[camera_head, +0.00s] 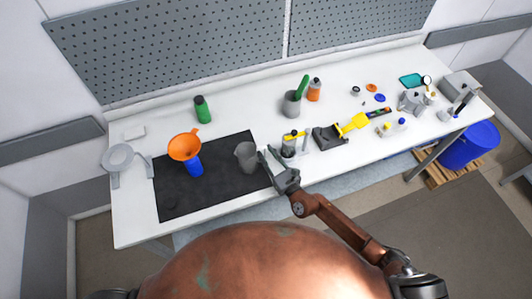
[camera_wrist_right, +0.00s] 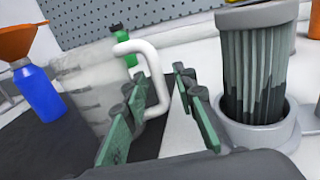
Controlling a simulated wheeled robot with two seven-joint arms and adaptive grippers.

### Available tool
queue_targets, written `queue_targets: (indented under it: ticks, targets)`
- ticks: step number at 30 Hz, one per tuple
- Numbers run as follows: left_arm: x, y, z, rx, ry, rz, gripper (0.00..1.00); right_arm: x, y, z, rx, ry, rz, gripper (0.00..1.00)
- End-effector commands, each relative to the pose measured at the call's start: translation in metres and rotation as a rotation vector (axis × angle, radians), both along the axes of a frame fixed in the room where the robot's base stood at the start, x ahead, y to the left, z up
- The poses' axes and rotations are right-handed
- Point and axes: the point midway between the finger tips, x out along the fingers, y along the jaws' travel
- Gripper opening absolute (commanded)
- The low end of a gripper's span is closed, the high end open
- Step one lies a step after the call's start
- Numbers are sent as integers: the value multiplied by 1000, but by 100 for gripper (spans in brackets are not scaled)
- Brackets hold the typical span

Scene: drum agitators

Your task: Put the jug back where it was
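The jug (camera_head: 246,155) is a grey translucent vessel standing on the right part of the black mat (camera_head: 220,198). In the right wrist view the jug (camera_wrist_right: 88,85) fills the left side, with its white handle (camera_wrist_right: 150,70) facing my gripper. My right gripper (camera_head: 268,163) is beside the jug on its handle side. In the wrist view the fingers of my right gripper (camera_wrist_right: 160,115) are apart, with the lower part of the handle between them. Whether they touch the handle cannot be told. My left gripper is not in view.
A ribbed grey cylinder in a round holder (camera_wrist_right: 258,75) stands close right of my right gripper. A blue bottle with an orange funnel (camera_head: 185,147) stands left of the jug. A green bottle (camera_head: 202,109) is behind. Several tools crowd the table's right; the mat's front left is clear.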

Motion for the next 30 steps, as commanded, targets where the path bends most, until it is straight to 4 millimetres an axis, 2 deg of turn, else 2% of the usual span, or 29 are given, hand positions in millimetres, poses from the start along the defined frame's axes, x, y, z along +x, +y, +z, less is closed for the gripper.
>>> queue_targets:
  ticks: [2, 9, 15, 21, 30]
  targets:
    - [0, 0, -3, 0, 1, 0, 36, -15, -9, -6, -3, 7, -1, 26]
    - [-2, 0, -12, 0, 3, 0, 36, -61, -35, -6, -3, 6, 0, 26]
    - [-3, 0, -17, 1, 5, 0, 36, -89, -50, -5, -2, 6, 1, 26]
    - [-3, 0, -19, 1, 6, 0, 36, -100, -56, -3, -1, 4, 0, 26]
    - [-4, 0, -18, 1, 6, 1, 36, -101, -57, -2, -1, 3, 0, 26]
